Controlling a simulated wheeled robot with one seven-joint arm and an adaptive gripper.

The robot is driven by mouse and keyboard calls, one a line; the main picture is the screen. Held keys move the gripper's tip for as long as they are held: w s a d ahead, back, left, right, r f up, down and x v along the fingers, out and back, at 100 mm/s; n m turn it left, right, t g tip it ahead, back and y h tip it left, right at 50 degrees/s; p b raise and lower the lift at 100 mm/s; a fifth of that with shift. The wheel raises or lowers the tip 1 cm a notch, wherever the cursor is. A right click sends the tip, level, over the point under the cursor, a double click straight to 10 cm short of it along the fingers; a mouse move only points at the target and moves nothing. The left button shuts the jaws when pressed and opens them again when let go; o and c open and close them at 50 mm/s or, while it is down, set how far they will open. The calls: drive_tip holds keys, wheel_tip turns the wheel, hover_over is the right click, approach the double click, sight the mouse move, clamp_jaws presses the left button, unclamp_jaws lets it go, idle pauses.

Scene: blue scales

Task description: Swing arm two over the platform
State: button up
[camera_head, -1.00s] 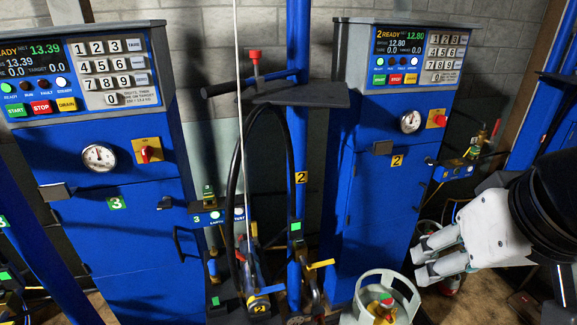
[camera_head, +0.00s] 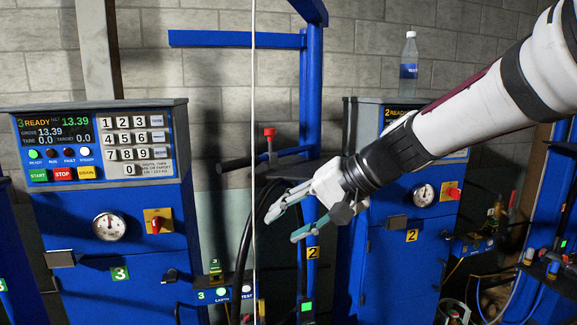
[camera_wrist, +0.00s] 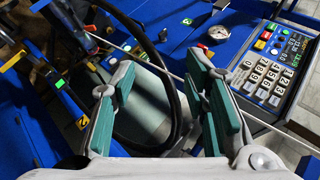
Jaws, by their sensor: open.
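A blue post (camera_head: 313,130) with a yellow 2 tag (camera_head: 312,253) stands between the two blue cabinets. A beam (camera_head: 237,39) reaches left from its upper part. A lower handle bar (camera_head: 240,162) with a red knob (camera_head: 269,132) stands out left of the post. I cannot tell which of these parts is arm two. My gripper (camera_head: 283,226) is open and empty, reaching in from the right in front of the post. In the wrist view its fingers (camera_wrist: 162,62) are spread, with a black hose (camera_wrist: 178,100) behind them. No platform clearly shows.
Cabinet 3 (camera_head: 90,250) stands left and cabinet 2 (camera_head: 385,270) right, behind my arm. A bottle (camera_head: 409,65) stands on cabinet 2. A thin pale cable (camera_head: 254,90) hangs left of the post. Part of a gas cylinder (camera_head: 455,314) shows at the lower right.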

drive_tip(key=w+a+r+m+y, duration=0.1)
drive_tip(key=w+a+r+y, duration=0.15)
drive_tip(key=w, duration=0.45)
drive_tip(key=m+t+y, duration=0.2)
drive_tip(key=t+y, duration=0.1)
drive_tip(key=y, duration=0.1)
approach(241, 164)
drive_tip(key=x, duration=1.1)
drive_tip(key=shift+a, duration=0.1)
drive_tip(key=shift+c, duration=0.2)
clamp_jaws()
